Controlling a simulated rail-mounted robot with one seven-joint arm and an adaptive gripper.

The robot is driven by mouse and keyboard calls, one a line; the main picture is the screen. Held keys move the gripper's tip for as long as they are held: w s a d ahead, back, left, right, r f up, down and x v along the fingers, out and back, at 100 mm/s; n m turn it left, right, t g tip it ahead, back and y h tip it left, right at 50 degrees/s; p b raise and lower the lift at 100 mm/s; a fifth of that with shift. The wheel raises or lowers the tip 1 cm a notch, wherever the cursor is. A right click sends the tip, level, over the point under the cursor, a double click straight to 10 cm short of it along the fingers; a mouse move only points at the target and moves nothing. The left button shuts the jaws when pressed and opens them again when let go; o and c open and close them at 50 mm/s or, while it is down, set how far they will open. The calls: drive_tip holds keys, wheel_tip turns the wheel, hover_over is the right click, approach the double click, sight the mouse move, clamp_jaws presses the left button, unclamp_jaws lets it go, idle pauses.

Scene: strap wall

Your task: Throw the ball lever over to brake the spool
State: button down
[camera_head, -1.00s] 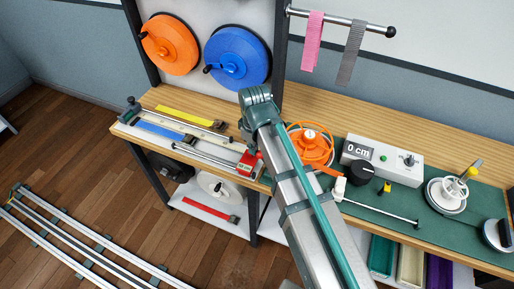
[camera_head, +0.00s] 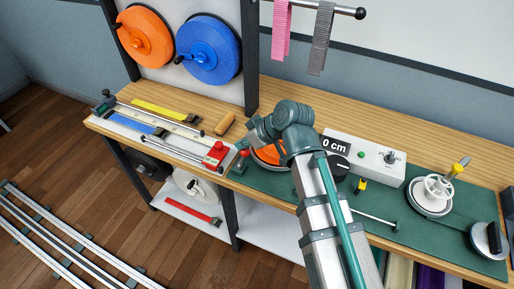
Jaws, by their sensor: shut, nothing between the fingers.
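A red ball (camera_head: 245,153) shows at the left edge of the green mat, above a small dark green base; it looks like the ball lever, but its stem and tilt are too small to tell. The orange spool (camera_head: 268,155) lies just right of it, largely hidden by my arm. My gripper (camera_head: 240,145) is shut and empty, pointing left and down. Its tips appear close to the red ball; I cannot tell whether they touch it.
A red-topped clamp block (camera_head: 215,155) on rails stands left of the ball. A wooden block (camera_head: 225,123) lies behind. A control box (camera_head: 365,153) reading 0 cm and a white reel (camera_head: 432,192) stand to the right. Blue (camera_head: 209,54) and orange (camera_head: 144,37) reels hang above.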

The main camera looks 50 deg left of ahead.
sight(249, 152)
drive_tip(key=shift+w+d+f+b, duration=0.2)
drive_tip(key=shift+d, duration=0.3)
drive_tip(key=shift+w+d+f+b, duration=0.15)
drive_tip(key=shift+d, duration=0.35)
drive_tip(key=shift+d+f, duration=0.15)
drive_tip(key=shift+d, duration=0.05)
drive_tip(key=shift+d+f, duration=0.2)
drive_tip(key=shift+d, duration=0.1)
drive_tip(key=a+r+p, duration=0.1)
drive_tip(key=a+r, duration=0.2)
drive_tip(key=shift+w+r, duration=0.1)
drive_tip(key=shift+r, duration=0.05)
drive_tip(key=shift+d+r, duration=0.1)
drive_tip(key=shift+r, duration=0.1)
drive_tip(key=w+d+r+b, duration=0.2)
drive_tip(key=d+r, duration=0.2)
drive_tip(key=d, duration=0.3)
drive_tip(key=shift+r, duration=0.3)
drive_tip(key=shift+w, duration=0.1)
